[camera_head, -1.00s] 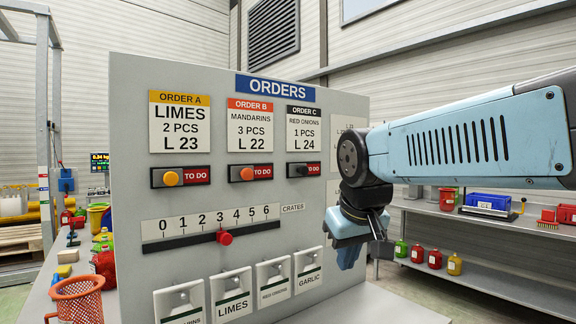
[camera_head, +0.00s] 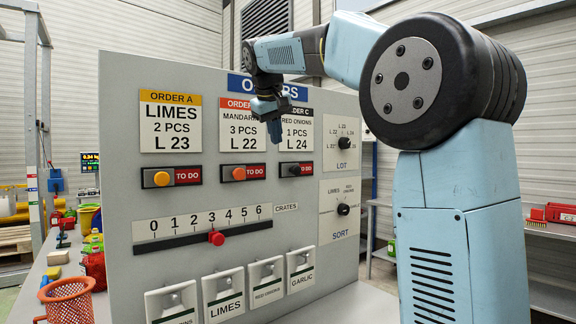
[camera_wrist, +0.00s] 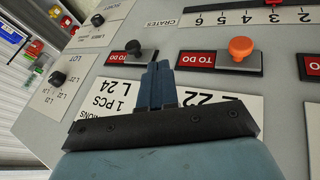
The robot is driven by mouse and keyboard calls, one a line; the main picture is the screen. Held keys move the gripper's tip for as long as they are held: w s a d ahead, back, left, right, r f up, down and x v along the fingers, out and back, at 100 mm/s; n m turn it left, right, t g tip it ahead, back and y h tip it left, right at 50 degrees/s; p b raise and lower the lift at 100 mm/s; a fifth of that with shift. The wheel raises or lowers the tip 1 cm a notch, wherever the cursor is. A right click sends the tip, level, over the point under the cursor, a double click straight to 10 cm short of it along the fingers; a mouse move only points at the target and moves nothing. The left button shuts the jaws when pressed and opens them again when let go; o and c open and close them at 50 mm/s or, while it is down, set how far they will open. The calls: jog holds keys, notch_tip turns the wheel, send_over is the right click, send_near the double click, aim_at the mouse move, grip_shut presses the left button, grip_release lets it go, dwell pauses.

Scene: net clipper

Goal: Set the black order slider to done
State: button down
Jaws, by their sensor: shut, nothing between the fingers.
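The black order slider (camera_head: 294,170) belongs to the Order C red onions card (camera_head: 297,129) on the grey panel. Its knob is at the left of its slot, and a red TO DO label shows to its right. In the wrist view, which is upside down, the black knob (camera_wrist: 133,46) stands just beyond and left of the fingertips. My gripper (camera_head: 275,132) hangs in front of the panel, fingers down, over the Order B and C cards and above the slider. Its fingers (camera_wrist: 160,70) are shut and empty, with a visible gap to the knob in the head view.
The orange sliders of Order A (camera_head: 161,178) and Order B (camera_head: 239,173) also show TO DO. Below are the crates slider with a red knob (camera_head: 216,238) and hooked label plates. LOT (camera_head: 343,141) and SORT (camera_head: 343,209) dials are at the right.

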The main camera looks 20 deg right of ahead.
aim_at(294, 170)
jog(key=shift+w+a+r, duration=0.15)
jog(key=shift+w+r, duration=0.3)
jog(key=shift+w, duration=0.4)
jog(key=w+d+f, duration=0.6)
jog(key=f, duration=0.3)
jog(key=shift+f, duration=0.25)
jog(key=w+d, duration=0.1)
jog(key=d, duration=0.1)
jog(key=w+d, duration=0.1)
jog(key=d, duration=0.1)
jog(key=w+d, duration=0.1)
jog(key=d, duration=0.2)
jog(key=shift+d, duration=0.1)
